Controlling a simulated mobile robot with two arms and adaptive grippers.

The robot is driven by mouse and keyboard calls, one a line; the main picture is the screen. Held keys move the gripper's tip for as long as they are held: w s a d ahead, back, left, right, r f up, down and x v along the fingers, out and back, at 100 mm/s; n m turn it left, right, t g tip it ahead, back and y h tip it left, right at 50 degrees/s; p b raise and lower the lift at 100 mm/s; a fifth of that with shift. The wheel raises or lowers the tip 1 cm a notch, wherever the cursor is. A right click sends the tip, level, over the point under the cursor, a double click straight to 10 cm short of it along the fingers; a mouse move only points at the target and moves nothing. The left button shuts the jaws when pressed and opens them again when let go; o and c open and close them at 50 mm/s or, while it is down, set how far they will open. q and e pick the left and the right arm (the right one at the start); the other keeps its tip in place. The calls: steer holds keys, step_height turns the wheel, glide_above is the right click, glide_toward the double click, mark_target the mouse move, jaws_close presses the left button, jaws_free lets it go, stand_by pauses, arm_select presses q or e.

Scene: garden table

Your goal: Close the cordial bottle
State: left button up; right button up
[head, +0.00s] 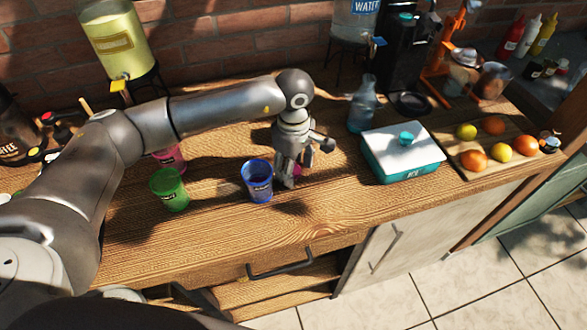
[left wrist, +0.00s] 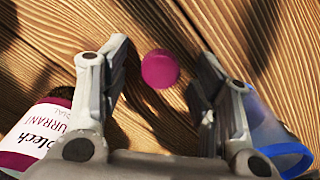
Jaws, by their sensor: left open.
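A small round magenta cap (left wrist: 160,68) lies on the wooden table in the left wrist view, between and just beyond my open fingers. My left gripper (head: 294,172) points down beside the blue cup, open and empty; its fingers also show in the left wrist view (left wrist: 164,52). A bit of magenta shows behind the fingers in the head view. A bottle with a white and magenta label ending in "URRANT" (left wrist: 40,135) is at the left of the left wrist view, partly cut off, with a dark top part. My right gripper is not in view.
A blue cup (head: 257,182) stands close left of the gripper, with a green cup (head: 168,190) farther left. A teal-and-white box (head: 402,155), a clear bottle (head: 362,108) and a fruit board (head: 462,165) are to the right. The table's front is clear.

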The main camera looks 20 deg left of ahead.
arm_select(q)
steer(key=c, duration=0.8)
steer(key=shift+r, duration=0.15)
steer(key=shift+w+r, duration=0.1)
steer(key=shift+r, duration=0.5)
steer(key=s+d+r+b, duration=0.2)
steer(key=s+r, duration=0.2)
steer(key=s+d+r+b, duration=0.1)
steer(key=s+d+r, duration=0.2)
steer(key=s, duration=0.1)
steer(key=s+d+r+b, duration=0.2)
steer(key=s+r, duration=0.2)
steer(key=shift+d+r+b, duration=0.25)
steer(key=shift+r+b, duration=0.05)
steer(key=shift+b, duration=0.05)
